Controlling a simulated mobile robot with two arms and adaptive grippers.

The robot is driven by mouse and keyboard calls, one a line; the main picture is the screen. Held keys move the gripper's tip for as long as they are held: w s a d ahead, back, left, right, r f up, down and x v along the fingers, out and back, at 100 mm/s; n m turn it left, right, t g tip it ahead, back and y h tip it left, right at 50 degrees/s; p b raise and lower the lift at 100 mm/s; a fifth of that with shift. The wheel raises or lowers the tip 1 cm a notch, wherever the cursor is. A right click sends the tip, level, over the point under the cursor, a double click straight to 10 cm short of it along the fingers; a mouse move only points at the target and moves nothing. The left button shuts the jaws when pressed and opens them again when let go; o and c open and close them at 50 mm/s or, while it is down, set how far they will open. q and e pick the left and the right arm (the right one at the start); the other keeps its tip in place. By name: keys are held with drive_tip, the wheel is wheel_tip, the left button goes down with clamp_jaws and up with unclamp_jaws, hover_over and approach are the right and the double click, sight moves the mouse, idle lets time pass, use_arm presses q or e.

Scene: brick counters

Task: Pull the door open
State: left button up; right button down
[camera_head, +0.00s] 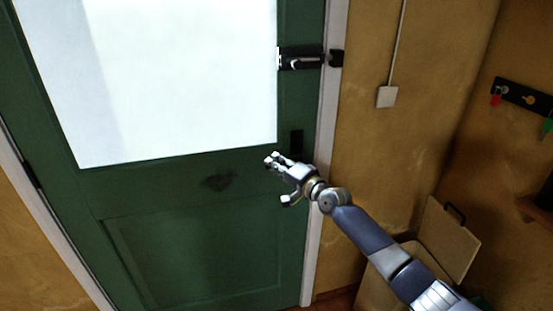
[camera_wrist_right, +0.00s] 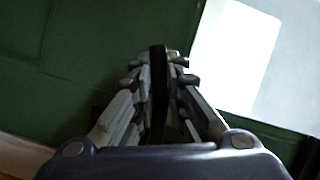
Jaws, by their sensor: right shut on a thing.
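The green door (camera_head: 200,240) with a large bright glass pane (camera_head: 190,80) fills the left of the head view. It sits in its white frame and looks closed. A dark plate (camera_head: 297,143) is on its right edge. My right gripper (camera_head: 281,179) is in front of the door, just below and left of that plate. In the right wrist view my right gripper (camera_wrist_right: 160,62) is shut on an upright black bar, the door handle (camera_wrist_right: 157,85). The handle's ends are partly hidden by the fingers. My left gripper is not in view.
A black latch (camera_head: 302,62) spans door and frame above. A white switch (camera_head: 387,97) and a key rack (camera_head: 525,97) are on the yellow wall. Wooden boards (camera_head: 447,240) lean low at the right, behind my right arm.

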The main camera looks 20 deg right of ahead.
drive_tip(key=shift+s+d+f+n+g+h+p, duration=0.1)
drive_tip(key=shift+d+f+n+g+h+p, duration=0.15)
drive_tip(key=shift+f+n+p, duration=0.4)
drive_tip(key=shift+w+d+f+n+g+h+p, duration=0.1)
drive_tip(key=shift+d+f+n+g+h+p, duration=0.15)
drive_tip(key=shift+f+n, duration=0.4)
drive_tip(key=shift+s+d+f+n+g+h+p, duration=0.1)
drive_tip(key=shift+d+f+n+g+h+p, duration=0.2)
drive_tip(key=shift+n+p, duration=0.45)
drive_tip(key=shift+f, duration=0.2)
